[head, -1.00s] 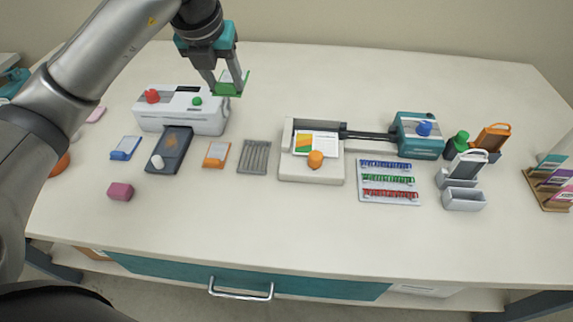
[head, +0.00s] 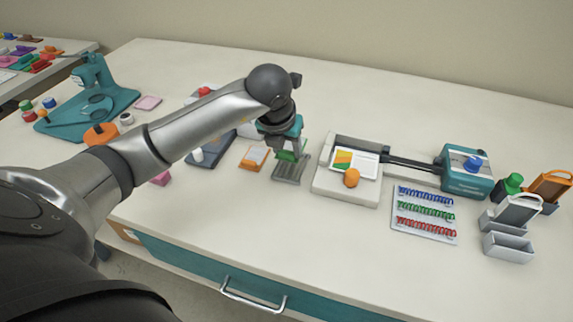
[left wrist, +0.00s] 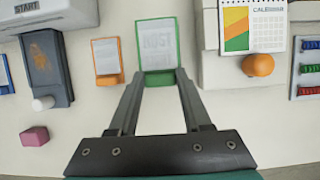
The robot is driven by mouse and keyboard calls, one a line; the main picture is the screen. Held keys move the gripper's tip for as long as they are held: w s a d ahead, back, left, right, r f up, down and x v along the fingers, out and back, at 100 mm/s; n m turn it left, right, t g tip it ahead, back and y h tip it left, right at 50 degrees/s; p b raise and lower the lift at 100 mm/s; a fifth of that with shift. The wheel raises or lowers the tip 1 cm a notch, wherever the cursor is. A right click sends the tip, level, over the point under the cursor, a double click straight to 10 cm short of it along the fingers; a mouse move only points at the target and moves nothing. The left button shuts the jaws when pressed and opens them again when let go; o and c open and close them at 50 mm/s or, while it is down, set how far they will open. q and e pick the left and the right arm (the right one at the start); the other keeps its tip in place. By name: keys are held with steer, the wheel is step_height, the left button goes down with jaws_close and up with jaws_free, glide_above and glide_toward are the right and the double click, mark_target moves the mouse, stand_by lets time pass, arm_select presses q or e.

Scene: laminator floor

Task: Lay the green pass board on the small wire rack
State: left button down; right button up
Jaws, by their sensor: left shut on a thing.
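The green pass board (head: 287,156) is held at one end between the fingers of my left gripper (head: 286,148). In the left wrist view the board (left wrist: 157,42) shows a green rim around a pale printed face, and the fingertips (left wrist: 157,76) close on its near edge. The small wire rack (head: 288,174), grey with parallel bars, lies on the table right under and in front of the board in the head view. In the left wrist view the board hides the rack. I cannot tell whether board and rack touch. My right gripper is not in view.
An orange-rimmed card (head: 255,158) lies left of the rack. A pale tray with a calendar card and orange knob (head: 352,178) stands close on its right. The white machine with a red knob (head: 204,92) is behind my arm. The front table is clear.

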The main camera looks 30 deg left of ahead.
mark_target(286, 160)
arm_select(q)
steer(key=shift+f, duration=0.6)
steer(key=shift+f+b, duration=0.35)
steer(key=shift+f, duration=1.4)
steer(key=shift+f, duration=0.15)
steer(key=shift+c, duration=1.7)
jaws_free()
steer(key=p+v, duration=0.2)
steer(key=v, duration=1)
